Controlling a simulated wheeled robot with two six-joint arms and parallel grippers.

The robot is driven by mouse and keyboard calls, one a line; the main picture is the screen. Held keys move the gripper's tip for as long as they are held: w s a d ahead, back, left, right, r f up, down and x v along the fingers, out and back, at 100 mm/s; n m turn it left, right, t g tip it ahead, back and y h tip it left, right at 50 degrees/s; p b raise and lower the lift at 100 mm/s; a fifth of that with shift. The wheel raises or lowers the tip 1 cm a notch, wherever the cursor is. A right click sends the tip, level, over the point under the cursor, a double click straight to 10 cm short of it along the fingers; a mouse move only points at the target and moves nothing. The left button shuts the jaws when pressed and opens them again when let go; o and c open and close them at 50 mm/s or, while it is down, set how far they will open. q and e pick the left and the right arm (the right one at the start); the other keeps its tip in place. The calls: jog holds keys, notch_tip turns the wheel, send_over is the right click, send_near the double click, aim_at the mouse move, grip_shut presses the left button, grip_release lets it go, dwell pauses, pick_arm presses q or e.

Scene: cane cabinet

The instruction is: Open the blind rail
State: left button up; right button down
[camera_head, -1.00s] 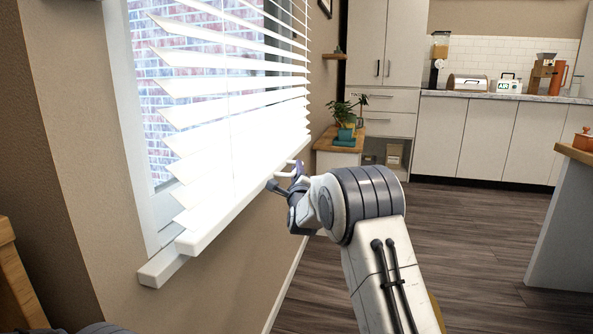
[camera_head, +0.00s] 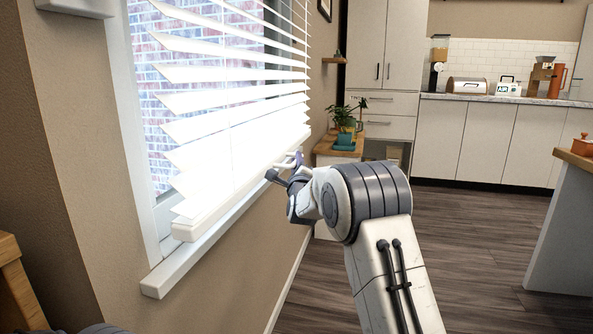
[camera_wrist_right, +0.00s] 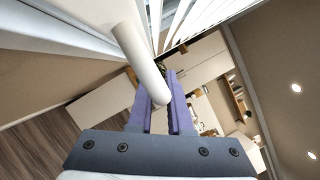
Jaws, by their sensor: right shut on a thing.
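The white slatted blind (camera_head: 225,105) hangs in front of the window at the left in the head view. Its thick bottom rail (camera_head: 225,205) hangs a little above the window sill, slats spread above it. A white handle (camera_head: 292,156) sticks out near the rail's far end. My right gripper (camera_head: 296,165) is at this handle. In the right wrist view the handle shows as a white bar (camera_wrist_right: 138,55) with its end at the purple fingers of my right gripper (camera_wrist_right: 164,92), which are shut on it. My left gripper is not in view.
The white sill (camera_head: 195,262) juts out below the rail. Beyond the window, a small wooden-topped cabinet (camera_head: 330,148) holds a potted plant (camera_head: 346,122). A counter (camera_head: 565,215) stands at the right. The wood floor (camera_head: 470,240) between is clear.

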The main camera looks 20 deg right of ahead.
notch_tip(320, 180, up, 57)
jog(key=p, duration=3.5)
jog(key=c, duration=0.8)
grip_release()
jog(key=shift+c, duration=0.2)
jog(key=b+v, duration=0.5)
jog(key=v, duration=0.5)
jog(key=shift+s, duration=0.25)
jog(key=shift+a+f, duration=0.1)
jog(key=shift+a, duration=0.05)
